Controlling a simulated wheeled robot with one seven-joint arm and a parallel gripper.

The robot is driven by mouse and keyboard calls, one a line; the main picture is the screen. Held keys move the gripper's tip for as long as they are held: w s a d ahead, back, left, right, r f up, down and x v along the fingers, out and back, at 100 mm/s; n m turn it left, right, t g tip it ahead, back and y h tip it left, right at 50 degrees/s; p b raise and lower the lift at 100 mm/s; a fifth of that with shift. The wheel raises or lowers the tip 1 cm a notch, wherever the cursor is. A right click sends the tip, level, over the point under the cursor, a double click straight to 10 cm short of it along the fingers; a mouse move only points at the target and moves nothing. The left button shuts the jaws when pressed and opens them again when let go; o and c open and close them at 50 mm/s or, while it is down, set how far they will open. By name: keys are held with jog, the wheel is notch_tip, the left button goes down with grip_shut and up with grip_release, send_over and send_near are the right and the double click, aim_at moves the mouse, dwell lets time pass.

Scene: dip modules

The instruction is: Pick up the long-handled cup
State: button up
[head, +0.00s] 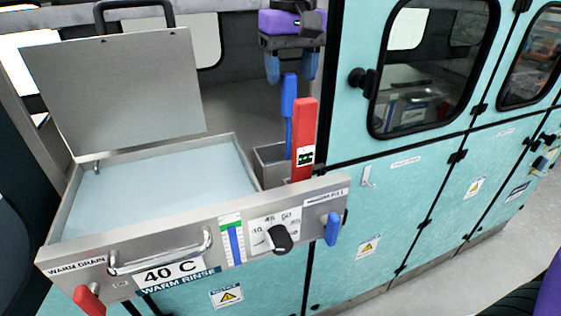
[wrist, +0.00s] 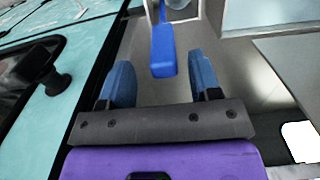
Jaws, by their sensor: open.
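The long-handled cup shows by its upright blue handle (head: 289,100) in the head view, standing behind a red upright bar. Its cup end is hidden there by the bar and the small metal bin. In the wrist view the blue handle (wrist: 163,50) runs up the picture, its near end facing my gripper. A rounded grey part (wrist: 180,5) at the top edge may be its bowl. My gripper (head: 291,69), purple with blue fingers, is open and empty just above the handle. In the wrist view the handle end lies between and slightly beyond the fingertips (wrist: 161,80).
A red bar (head: 304,140) stands close in front of the handle. A small metal bin (head: 270,160) is beside it. To the left is a water-filled basin (head: 165,190) with a raised metal lid (head: 115,90). Teal cabinet doors (head: 400,190) stand close on the right.

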aim_at(288, 114)
jog(key=f, duration=0.4)
jog(key=shift+s+a, duration=0.1)
jog(key=shift+a, duration=0.1)
jog(key=shift+c, duration=0.2)
jog(key=c, duration=0.9)
jog(key=shift+r, duration=0.1)
